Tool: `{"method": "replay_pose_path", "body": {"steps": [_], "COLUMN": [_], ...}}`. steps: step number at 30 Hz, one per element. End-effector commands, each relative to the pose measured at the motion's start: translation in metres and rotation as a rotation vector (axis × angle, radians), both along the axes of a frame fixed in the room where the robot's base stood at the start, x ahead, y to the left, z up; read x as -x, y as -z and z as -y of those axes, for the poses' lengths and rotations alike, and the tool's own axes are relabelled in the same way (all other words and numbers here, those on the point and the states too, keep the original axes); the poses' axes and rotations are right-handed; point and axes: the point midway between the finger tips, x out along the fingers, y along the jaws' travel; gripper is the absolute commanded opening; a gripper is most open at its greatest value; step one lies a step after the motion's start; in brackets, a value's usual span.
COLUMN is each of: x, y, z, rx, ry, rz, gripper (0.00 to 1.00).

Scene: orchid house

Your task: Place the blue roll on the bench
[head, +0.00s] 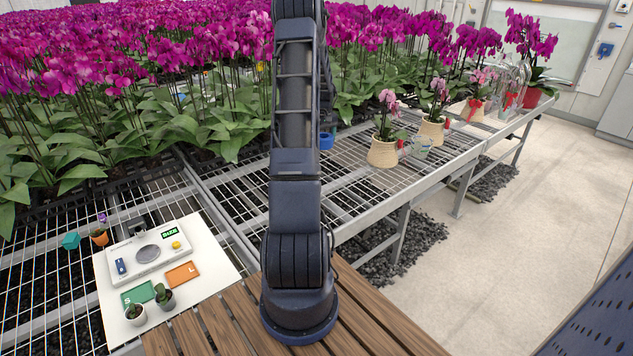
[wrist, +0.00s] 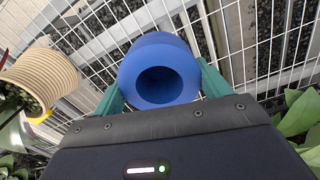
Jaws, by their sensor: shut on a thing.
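The blue roll (wrist: 160,72) is held between the two teal fingers of my gripper (wrist: 160,88) in the wrist view. Its open end faces the camera, showing a dark hollow. In the head view the roll (head: 326,140) shows just right of my arm, which hides the gripper. The wire-mesh bench (head: 350,172) lies behind my arm, and its mesh also shows beyond the roll in the wrist view (wrist: 240,50). I cannot tell whether the roll touches the mesh.
A ribbed beige pot (head: 382,152) stands on the bench right of the roll, with more potted orchids beyond. Dense orchids (head: 150,60) fill the back left. A white board (head: 215,255) with a scale, trays and small pots lies at left. Bare mesh shows around the roll.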

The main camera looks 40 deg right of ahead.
Motion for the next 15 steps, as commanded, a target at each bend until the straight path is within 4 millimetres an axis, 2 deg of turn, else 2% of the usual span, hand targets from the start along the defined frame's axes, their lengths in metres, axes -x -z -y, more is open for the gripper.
{"method": "replay_pose_path", "body": {"steps": [3, 15], "x": [0.000, 0.000], "y": [0.028, 0.111], "z": [-0.001, -0.001], "rx": [-0.003, -0.001], "ry": [-0.001, -0.001], "rz": [-0.003, -0.002], "gripper": [0.46, 0.46]}}
